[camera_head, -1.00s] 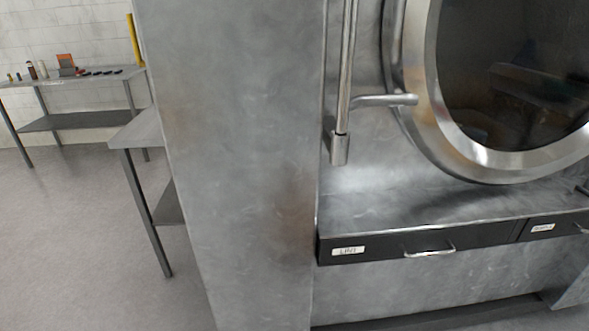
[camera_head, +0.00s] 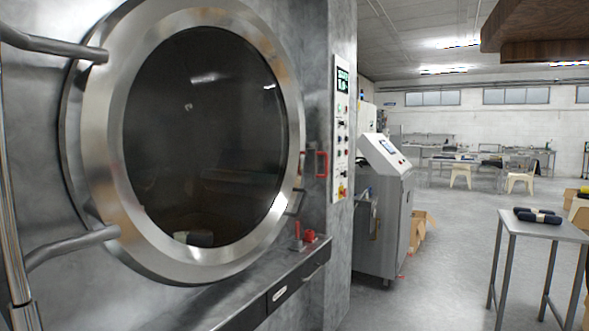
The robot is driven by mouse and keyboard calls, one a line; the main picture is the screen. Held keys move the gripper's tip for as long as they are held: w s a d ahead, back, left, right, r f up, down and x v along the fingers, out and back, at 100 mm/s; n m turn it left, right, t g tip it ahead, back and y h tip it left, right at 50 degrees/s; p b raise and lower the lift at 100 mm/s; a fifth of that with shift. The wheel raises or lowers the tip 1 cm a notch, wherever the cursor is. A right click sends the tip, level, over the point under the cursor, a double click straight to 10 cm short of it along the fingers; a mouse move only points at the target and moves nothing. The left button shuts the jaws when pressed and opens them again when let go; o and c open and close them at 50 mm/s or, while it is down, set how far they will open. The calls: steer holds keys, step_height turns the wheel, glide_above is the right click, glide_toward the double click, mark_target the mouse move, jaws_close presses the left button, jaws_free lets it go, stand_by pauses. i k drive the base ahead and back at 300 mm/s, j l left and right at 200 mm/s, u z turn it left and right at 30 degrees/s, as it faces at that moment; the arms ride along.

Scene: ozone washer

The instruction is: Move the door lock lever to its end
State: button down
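The washer's large round door (camera_head: 100,150) has a metal ring around dark glass and fills the left of the view. It looks closed against the grey metal front. At its right edge, a small dark handle (camera_head: 296,202) sticks out. A red bracket-shaped part (camera_head: 322,164) sits just right of the door rim. I cannot tell for certain which of these is the door lock lever, nor its exact position. My gripper is not in view.
A control panel (camera_head: 341,130) is on the washer's right side. Small red items (camera_head: 309,237) are on the ledge below the door, above a dark drawer (camera_head: 290,287). A grey console machine (camera_head: 385,220) stands beyond. A small table (camera_head: 545,226) stands at right; floor between is clear.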

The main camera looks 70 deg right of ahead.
mark_target(314, 146)
steer(key=z, duration=1.7)
